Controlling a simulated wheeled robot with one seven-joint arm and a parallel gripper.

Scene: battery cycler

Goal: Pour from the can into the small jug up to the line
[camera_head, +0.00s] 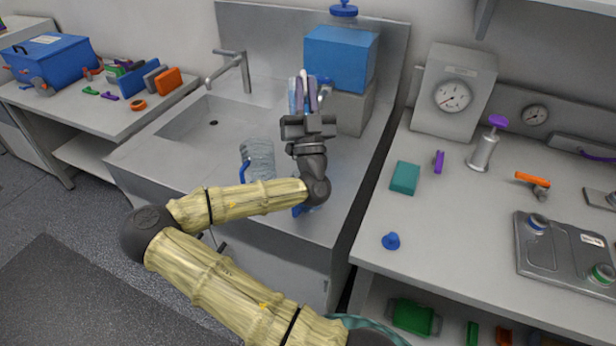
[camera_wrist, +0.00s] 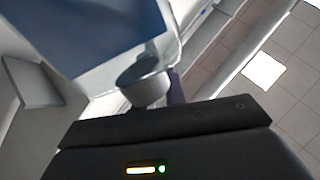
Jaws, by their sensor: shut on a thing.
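My gripper (camera_head: 306,84) is at the back of the sink counter, in front of the blue tank. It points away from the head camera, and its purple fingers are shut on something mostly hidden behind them. In the wrist view a pale grey, open-mouthed vessel (camera_wrist: 146,90) shows just past the gripper body, beside a purple finger. I cannot tell for sure whether it is the can. A clear jug (camera_head: 258,158) with a blue handle stands on the counter left of my wrist. No fill line or liquid level can be made out. A blue thing (camera_head: 300,210) is mostly hidden below my wrist.
The blue tank (camera_head: 339,58) sits on a grey stand (camera_head: 352,108) close to my gripper's right. A sink basin (camera_head: 215,122) with a tap (camera_head: 232,66) lies to the left. The right bench (camera_head: 452,215) holds a gauge box (camera_head: 455,92) and small parts.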

